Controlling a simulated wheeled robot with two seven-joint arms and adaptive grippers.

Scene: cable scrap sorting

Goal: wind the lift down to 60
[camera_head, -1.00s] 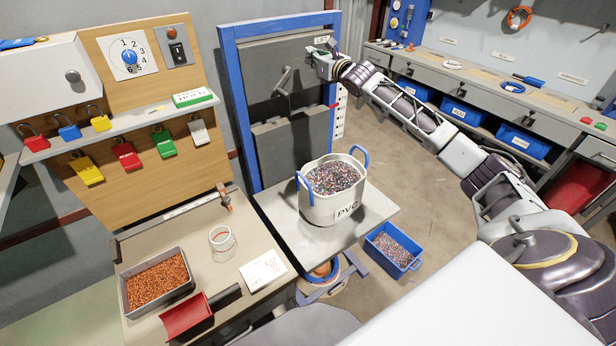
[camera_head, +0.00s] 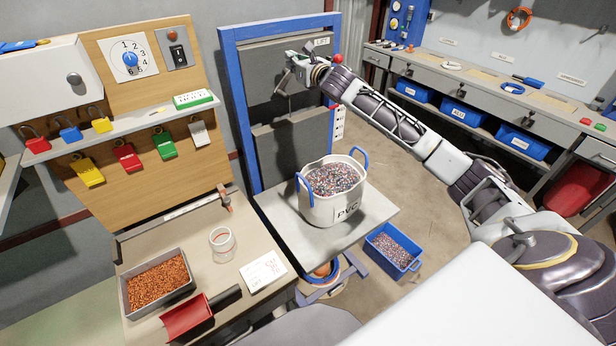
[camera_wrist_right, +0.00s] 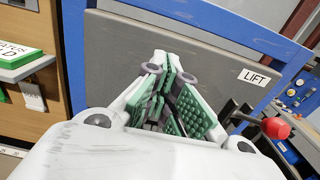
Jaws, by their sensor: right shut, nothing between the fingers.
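The lift has a blue frame (camera_head: 237,110) with grey panels and a white LIFT label (camera_head: 321,42). The label also shows in the wrist view (camera_wrist_right: 254,77). A red crank knob (camera_head: 337,58) is just right of my right wrist; in the wrist view the knob (camera_wrist_right: 275,128) sits on a dark crank at right. My right gripper (camera_head: 284,78) is in front of the grey panel, left of the knob and apart from it. Its green-padded fingers (camera_wrist_right: 165,68) are shut and empty. The lift platform (camera_head: 275,210) carries a white PVC tub (camera_head: 320,212). I cannot read a height. My left gripper is out of view.
A workbench (camera_head: 215,285) at left holds a tray of copper granules (camera_head: 124,300), a glass jar (camera_head: 222,236) and a red scoop (camera_head: 188,318). A blue bin (camera_head: 415,262) stands on the floor right of the platform. A long bench (camera_head: 480,98) lines the back right.

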